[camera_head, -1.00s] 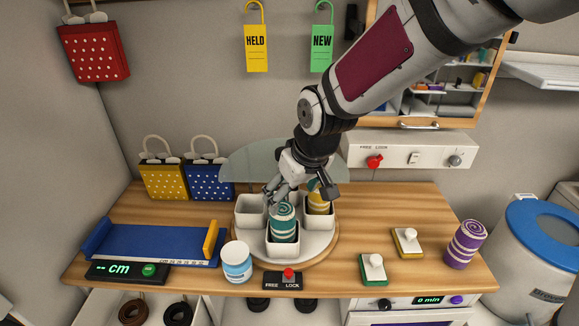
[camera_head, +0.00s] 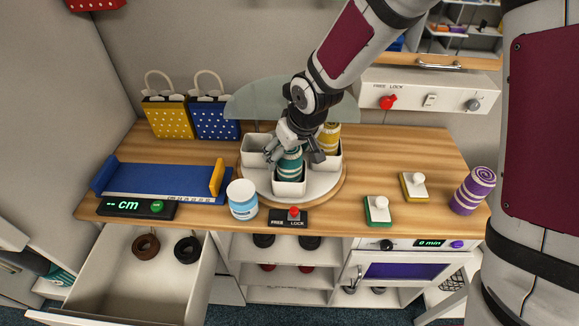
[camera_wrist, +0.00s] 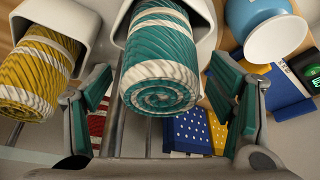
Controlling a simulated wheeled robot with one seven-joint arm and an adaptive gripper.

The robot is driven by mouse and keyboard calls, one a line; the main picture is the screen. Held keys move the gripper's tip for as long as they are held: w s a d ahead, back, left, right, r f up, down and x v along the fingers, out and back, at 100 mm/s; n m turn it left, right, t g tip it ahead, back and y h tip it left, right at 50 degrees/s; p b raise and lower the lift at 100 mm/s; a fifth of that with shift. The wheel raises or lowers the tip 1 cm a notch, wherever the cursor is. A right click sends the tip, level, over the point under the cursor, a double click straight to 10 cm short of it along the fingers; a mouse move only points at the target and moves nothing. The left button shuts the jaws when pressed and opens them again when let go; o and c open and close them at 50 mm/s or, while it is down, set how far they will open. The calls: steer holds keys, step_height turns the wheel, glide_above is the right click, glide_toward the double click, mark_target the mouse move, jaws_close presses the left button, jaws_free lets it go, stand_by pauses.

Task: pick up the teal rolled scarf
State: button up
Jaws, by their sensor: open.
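The teal rolled scarf (camera_head: 290,165), with cream stripes, stands upright in a white cup (camera_head: 290,188) at the front of the round turntable (camera_head: 333,193). In the wrist view its spiral end (camera_wrist: 160,92) faces me, between my fingers. My gripper (camera_head: 296,157) is open, pointing down over the scarf, with a finger to either side of it. In the wrist view the fingers (camera_wrist: 168,110) are spread wide, and I see a gap between each finger and the scarf. Part of the scarf's top is hidden by my gripper in the head view.
A yellow rolled scarf (camera_head: 329,138) stands in another cup close behind, right of my gripper. A blue-white jar (camera_head: 242,199) and a red-knobbed FREE/LOCK switch (camera_head: 293,215) are in front. A purple rolled scarf (camera_head: 472,190) stands at the bench's right. An open drawer (camera_head: 135,285) is below left.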

steer(key=shift+x, duration=1.25)
steer(key=c, duration=1.3)
steer(key=shift+r, duration=0.15)
